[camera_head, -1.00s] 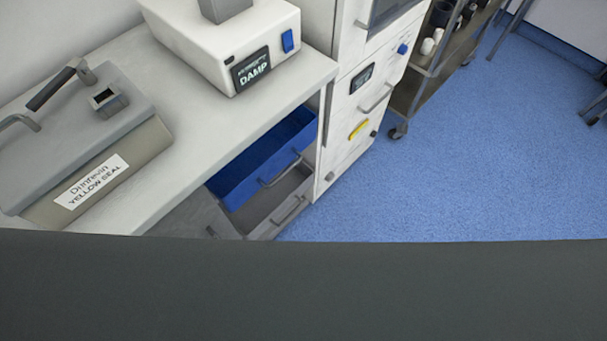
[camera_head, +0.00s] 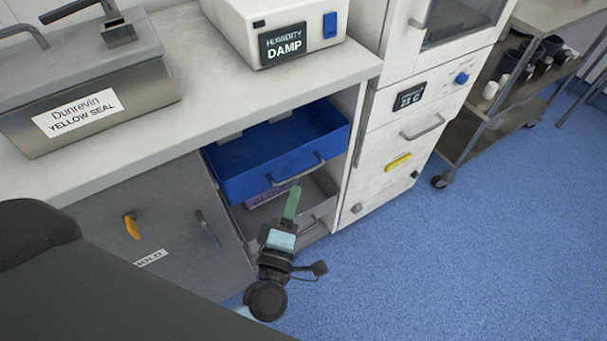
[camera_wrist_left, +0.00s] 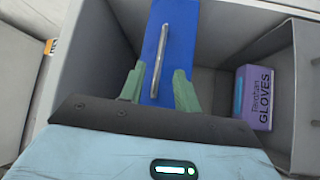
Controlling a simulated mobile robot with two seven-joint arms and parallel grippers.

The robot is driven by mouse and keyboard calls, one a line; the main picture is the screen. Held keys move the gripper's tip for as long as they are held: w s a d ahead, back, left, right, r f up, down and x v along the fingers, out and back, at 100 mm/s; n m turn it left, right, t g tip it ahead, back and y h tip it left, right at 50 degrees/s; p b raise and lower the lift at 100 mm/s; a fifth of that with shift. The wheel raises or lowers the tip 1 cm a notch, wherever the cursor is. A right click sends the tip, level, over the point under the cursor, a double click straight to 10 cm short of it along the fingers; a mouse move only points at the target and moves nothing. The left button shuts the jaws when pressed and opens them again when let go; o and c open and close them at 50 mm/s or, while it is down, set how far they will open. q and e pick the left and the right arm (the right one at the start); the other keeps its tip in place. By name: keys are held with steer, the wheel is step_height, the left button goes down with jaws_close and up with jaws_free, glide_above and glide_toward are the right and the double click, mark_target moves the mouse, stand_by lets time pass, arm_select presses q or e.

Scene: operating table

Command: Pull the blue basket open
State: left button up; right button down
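The blue basket (camera_head: 265,155) sits in the open cabinet under the counter, with a grey bar handle (camera_head: 300,170) on its front. In the left wrist view the basket's blue front (camera_wrist_left: 181,35) shows with the handle (camera_wrist_left: 163,45) running up the picture. My left gripper (camera_head: 292,200) is just in front of and below the handle in the head view. In the left wrist view its two green fingers (camera_wrist_left: 159,78) are apart, with the handle showing between them. I cannot tell whether they touch it. My right gripper is not in view.
A lower grey drawer (camera_head: 318,190) holds a purple gloves box (camera_wrist_left: 254,97). A grey cabinet door (camera_head: 165,225) stands to the left. The white drawer unit (camera_head: 385,170) is close on the right. The counter (camera_head: 130,180) overhangs the basket.

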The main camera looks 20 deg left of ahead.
mark_target(301, 173)
arm_select(q)
steer(key=w, duration=0.4)
steer(key=w+r, duration=0.1)
steer(key=w, duration=0.2)
steer(key=shift+a, duration=0.35)
steer(key=shift+s, duration=0.1)
jaws_close()
